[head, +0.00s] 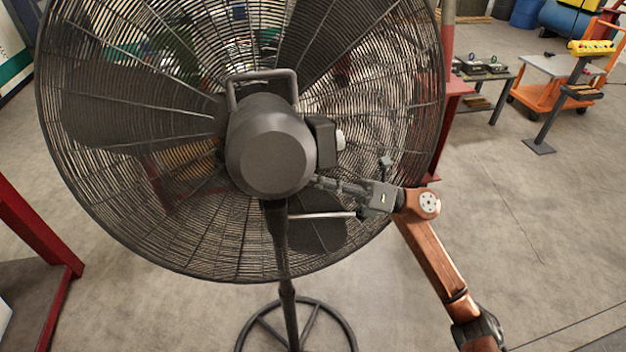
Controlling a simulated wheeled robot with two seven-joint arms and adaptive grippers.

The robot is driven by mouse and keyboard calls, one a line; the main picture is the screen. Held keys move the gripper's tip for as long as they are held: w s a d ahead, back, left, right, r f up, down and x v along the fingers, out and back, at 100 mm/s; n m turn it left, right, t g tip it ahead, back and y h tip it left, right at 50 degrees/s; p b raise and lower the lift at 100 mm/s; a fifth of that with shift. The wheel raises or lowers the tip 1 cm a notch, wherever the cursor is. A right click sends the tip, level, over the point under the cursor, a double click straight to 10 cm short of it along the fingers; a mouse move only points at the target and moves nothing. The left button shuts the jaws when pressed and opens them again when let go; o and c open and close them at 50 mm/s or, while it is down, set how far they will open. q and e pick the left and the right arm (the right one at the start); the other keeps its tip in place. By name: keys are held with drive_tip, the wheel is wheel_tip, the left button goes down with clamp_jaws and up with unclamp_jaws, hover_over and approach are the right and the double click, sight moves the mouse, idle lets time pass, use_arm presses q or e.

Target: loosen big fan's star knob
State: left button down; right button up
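The big fan (270,148) stands in the middle of the head view, with its dark motor housing facing me and a round wire cage behind it. My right gripper (318,183) reaches in from the right, its fingers at the lower right of the motor housing, close to the top of the pole. I cannot make out the star knob; the fingers or the housing may hide it. Whether the fingers are apart or closed on something is too small to tell. My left gripper is out of view.
The fan's pole (289,312) and ring base (345,327) stand on the concrete floor. A red frame (40,240) is at the left. A workbench (490,90) and an orange cart (545,98) stand at the back right. The floor at the right is mostly clear.

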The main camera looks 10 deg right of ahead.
drive_tip(key=shift+f, duration=0.1)
drive_tip(key=o, duration=1.1)
drive_tip(key=v, duration=0.7)
drive_tip(key=shift+w+d+f, duration=0.1)
drive_tip(key=shift+d+f, duration=0.15)
drive_tip(key=shift+f, duration=0.05)
drive_tip(key=shift+w, duration=0.1)
